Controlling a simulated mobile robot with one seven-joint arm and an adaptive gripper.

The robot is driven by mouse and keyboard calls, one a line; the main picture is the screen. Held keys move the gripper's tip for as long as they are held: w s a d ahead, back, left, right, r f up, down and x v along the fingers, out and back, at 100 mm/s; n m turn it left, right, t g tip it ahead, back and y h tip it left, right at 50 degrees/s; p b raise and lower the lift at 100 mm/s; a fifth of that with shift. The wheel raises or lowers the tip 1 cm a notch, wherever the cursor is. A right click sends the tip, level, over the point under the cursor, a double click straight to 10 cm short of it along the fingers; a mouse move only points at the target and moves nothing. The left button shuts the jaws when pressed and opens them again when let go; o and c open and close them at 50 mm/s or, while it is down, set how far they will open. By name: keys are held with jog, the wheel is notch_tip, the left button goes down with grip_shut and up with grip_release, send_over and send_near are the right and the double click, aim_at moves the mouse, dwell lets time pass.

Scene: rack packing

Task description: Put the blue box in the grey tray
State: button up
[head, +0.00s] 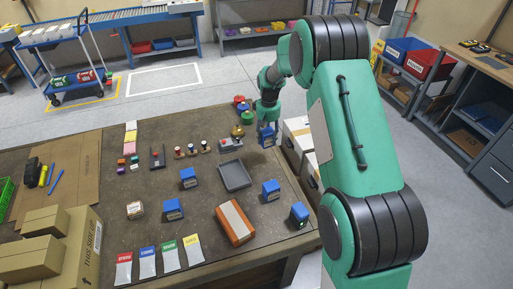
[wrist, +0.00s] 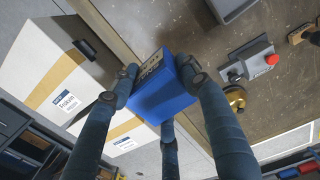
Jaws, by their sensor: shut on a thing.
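My gripper (head: 266,118) is at the far right edge of the table. It is shut on a blue box (head: 267,139) with a pale label. In the wrist view my gripper's dark fingers (wrist: 163,88) close around the blue box (wrist: 160,99) from several sides; its label is partly hidden. The box appears held over the table's edge; its exact height is hard to tell. The grey tray (head: 248,186) lies on the table, nearer and left of my gripper, and looks empty. A grey corner at the top of the wrist view may be this tray.
Similar blue boxes (head: 188,180) stand around the tray, one (head: 270,190) to its right. A brown-and-white block (head: 235,222) lies in front. A grey device with a red button (wrist: 250,62) and a brass object (wrist: 235,98) are near my gripper. White cartons (wrist: 60,75) stand beside the table.

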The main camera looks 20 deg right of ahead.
jog(key=s+a+n+p, duration=0.1)
jog(key=s+a, duration=0.2)
jog(key=a, duration=0.6)
jog(key=s+a+n+p, duration=0.1)
jog(key=s+a+n, duration=0.1)
jog(key=a, duration=0.6)
jog(key=shift+s+a+r, duration=0.35)
jog(key=shift+s, duration=0.15)
jog(key=b, duration=0.1)
send_over(234, 176)
jog(key=shift+w+d+f, duration=0.1)
jog(key=shift+d+f, duration=0.05)
jog(key=shift+f, duration=2.95)
jog(key=shift+f, duration=0.1)
jog(key=shift+f+b, duration=0.55)
jog(key=shift+f, duration=1.2)
jog(key=shift+f, duration=0.2)
